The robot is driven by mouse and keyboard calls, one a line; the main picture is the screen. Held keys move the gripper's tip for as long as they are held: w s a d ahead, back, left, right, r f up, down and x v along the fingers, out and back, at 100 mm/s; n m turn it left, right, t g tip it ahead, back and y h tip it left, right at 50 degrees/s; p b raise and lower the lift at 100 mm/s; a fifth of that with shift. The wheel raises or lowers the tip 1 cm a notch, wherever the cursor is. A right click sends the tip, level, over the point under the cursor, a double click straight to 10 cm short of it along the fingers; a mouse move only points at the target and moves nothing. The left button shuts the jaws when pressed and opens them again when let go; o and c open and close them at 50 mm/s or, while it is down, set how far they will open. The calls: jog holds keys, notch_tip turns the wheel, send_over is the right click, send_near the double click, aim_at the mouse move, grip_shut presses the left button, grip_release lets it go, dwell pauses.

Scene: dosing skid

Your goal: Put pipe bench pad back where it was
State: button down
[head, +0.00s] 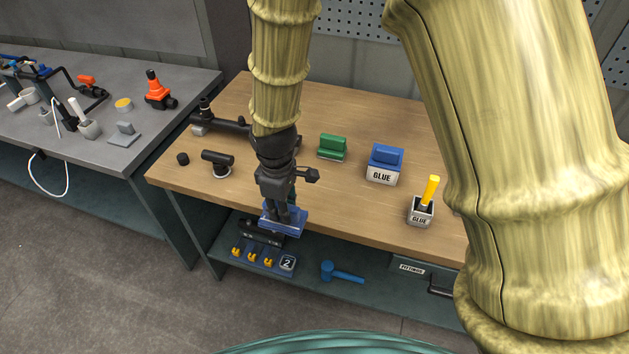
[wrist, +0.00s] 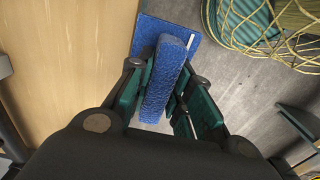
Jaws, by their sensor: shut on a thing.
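A blue pad (head: 292,225) with a flat base and a raised ridge is held in my gripper (head: 278,208), at the front edge of the wooden bench. I take it to be the pipe bench pad. In the wrist view, my gripper (wrist: 165,90) is shut on the ridge of the pad (wrist: 184,37), with a green-lined finger on each side. The pad's base lies beyond the fingers, over grey floor just off the wood's edge. The fingers hide part of the pad in the head view.
The wooden bench (head: 255,192) bears black pipe fittings (head: 216,160), a green pad (head: 332,148), a blue-topped glue box (head: 382,172) and a glue pot (head: 421,211). A grey bench (head: 190,82) at left holds a grey pad (head: 124,134). A blue mallet (head: 340,272) lies on the lower shelf.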

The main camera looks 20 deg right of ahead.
jog(key=w+d+p, duration=0.1)
jog(key=w+d, duration=0.2)
jog(key=d, duration=0.1)
jog(key=w+d+p, duration=0.2)
jog(key=w+d, duration=0.1)
jog(key=d, duration=0.1)
jog(key=w+d+f+p, duration=0.1)
jog(key=w+d, duration=0.2)
jog(key=d, duration=0.1)
jog(key=shift+w+d+p, duration=0.1)
jog(key=shift+w+p, duration=0.2)
jog(key=shift+w, duration=0.05)
jog(key=shift+f, duration=0.4)
jog(key=shift+f+p, duration=0.85)
jog(key=shift+f, duration=0.55)
jog(key=shift+f, duration=0.15)
jog(key=c, duration=1.3)
grip_release()
jog(key=shift+r+b, duration=1.9)
jog(key=shift+r, duration=4.25)
